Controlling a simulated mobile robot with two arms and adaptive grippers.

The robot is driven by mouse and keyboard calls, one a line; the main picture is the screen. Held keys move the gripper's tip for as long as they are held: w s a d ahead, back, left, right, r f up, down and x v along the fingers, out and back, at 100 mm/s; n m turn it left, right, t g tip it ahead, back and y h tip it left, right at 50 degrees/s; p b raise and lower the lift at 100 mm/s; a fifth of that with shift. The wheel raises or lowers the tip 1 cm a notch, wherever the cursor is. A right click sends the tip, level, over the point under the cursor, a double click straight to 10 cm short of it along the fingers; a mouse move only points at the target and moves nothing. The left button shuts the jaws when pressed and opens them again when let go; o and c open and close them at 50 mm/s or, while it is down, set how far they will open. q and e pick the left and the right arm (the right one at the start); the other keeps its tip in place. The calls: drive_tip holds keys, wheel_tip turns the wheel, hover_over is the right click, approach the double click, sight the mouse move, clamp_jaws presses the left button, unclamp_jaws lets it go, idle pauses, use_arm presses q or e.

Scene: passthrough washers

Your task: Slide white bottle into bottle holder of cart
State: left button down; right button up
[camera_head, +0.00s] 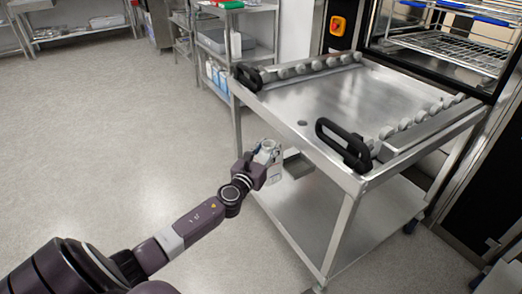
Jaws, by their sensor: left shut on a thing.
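A white bottle (267,154) is in my left gripper (258,168), which is shut on it. The bottle looks roughly upright, beside the front left side of the steel cart (310,130) and below its top. A grey metal holder (296,163) shows just to the right of the bottle, under the cart's top edge. The bottle partly covers it, and I cannot tell whether the two touch. My left arm reaches in from the lower left. My right gripper is not in view.
The cart has black handles (343,146) at its near corners, rollers along both sides and a lower shelf (300,215). A washer (440,45) with a wire rack stands behind it. Shelves with bottles (216,75) stand at the back. The floor at left (110,140) is clear.

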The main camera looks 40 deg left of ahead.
use_arm(q)
drive_tip(key=w, duration=0.1)
drive_tip(key=w+d, duration=0.1)
drive_tip(key=w, duration=0.1)
drive_tip(key=shift+w+d, duration=0.2)
drive_tip(key=w+d+b, duration=0.3)
drive_tip(key=w+d, duration=0.1)
drive_tip(key=w, duration=0.5)
drive_tip(key=shift+w, duration=0.15)
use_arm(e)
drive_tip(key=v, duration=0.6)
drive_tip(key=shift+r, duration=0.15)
use_arm(q)
drive_tip(key=shift+w, duration=0.15)
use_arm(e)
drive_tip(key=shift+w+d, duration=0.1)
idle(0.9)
use_arm(q)
drive_tip(key=shift+f+b, duration=0.7)
drive_tip(key=shift+b, duration=0.05)
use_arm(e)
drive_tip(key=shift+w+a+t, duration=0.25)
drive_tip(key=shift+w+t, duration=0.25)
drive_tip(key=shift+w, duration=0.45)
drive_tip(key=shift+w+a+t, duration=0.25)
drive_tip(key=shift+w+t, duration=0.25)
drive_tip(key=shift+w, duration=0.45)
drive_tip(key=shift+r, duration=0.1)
